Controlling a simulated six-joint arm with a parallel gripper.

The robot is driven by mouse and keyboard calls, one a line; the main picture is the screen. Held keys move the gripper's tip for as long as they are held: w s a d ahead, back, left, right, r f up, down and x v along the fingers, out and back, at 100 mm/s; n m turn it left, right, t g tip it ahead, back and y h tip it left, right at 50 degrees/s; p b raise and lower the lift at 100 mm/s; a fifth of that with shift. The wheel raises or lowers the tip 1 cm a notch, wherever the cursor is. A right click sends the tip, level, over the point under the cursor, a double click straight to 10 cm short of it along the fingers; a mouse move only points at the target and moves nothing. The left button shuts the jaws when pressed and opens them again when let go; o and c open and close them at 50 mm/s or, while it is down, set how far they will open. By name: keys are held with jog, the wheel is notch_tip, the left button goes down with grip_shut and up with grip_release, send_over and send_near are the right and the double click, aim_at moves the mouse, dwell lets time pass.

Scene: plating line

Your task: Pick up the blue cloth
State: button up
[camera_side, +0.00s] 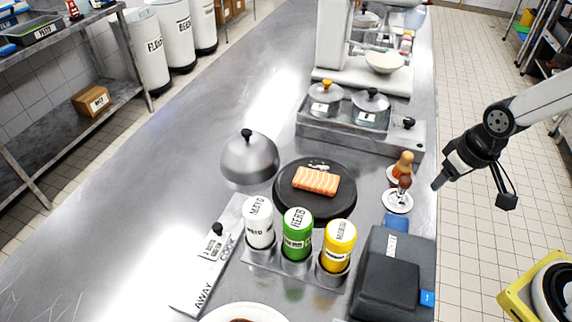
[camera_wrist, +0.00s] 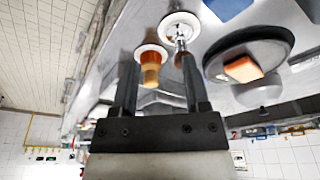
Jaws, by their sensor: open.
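A small blue patch, which looks like the blue cloth (camera_side: 396,222), lies on the steel counter at the far edge of a dark grey box, in front of a white saucer. In the wrist view a blue patch, likely the same cloth (camera_wrist: 228,8), shows at the top edge, partly cut off. My gripper (camera_side: 438,184) hangs at the counter's right edge, apart from the cloth. In the wrist view my gripper (camera_wrist: 157,60) has its two fingers spread, with nothing held between them.
Two round-headed tools stand on white saucers (camera_side: 397,201) close to my gripper. A dark grey box (camera_side: 385,285) has another blue piece at its right side. A black plate (camera_side: 330,207) holds salmon; labelled bottles (camera_side: 297,232) stand before it.

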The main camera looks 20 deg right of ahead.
jog(key=o, duration=0.6)
jog(key=shift+c, duration=0.2)
jog(key=n+g, duration=0.3)
jog(key=n, duration=0.6)
send_over(396, 222)
notch_tip(396, 222, down, 3)
jog(key=shift+w+r, duration=0.1)
jog(key=shift+r, duration=0.1)
jog(key=shift+f, duration=1.3)
jog(key=shift+f, duration=0.1)
jog(key=shift+a+f, duration=0.1)
jog(key=shift+f, duration=2.4)
